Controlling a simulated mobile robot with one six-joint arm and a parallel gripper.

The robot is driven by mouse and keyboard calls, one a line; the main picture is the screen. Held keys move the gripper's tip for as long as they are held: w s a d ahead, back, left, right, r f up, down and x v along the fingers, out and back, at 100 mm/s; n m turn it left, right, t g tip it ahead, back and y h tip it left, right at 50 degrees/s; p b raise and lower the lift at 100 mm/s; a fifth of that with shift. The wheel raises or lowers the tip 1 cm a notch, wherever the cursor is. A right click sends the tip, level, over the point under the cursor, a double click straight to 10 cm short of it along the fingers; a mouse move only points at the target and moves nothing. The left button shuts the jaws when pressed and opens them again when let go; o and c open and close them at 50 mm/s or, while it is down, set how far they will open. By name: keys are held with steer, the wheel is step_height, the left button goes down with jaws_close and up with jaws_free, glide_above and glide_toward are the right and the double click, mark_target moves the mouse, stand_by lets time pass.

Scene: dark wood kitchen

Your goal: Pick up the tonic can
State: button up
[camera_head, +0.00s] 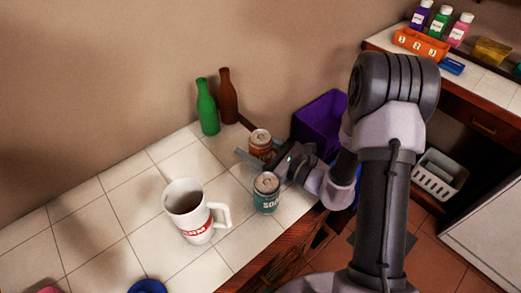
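Two cans stand near the right edge of the tiled counter. A brown-orange can (260,140) is at the back; its label is partly hidden and I cannot read it. A teal can (266,203) stands in front of it, with a label starting "SO". My gripper (250,159) reaches in from the right at the brown can. One grey finger passes across the near side of that can, between the two cans. The other finger is hidden, so I cannot tell whether the gripper is open or shut on it.
A large white mug (187,210) stands left of the teal can. A green bottle (207,108) and a brown bottle (227,95) stand behind by the wall. A purple bin (318,122) is right of the cans. The left counter is mostly clear.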

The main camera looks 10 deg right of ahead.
steer(key=c, duration=1)
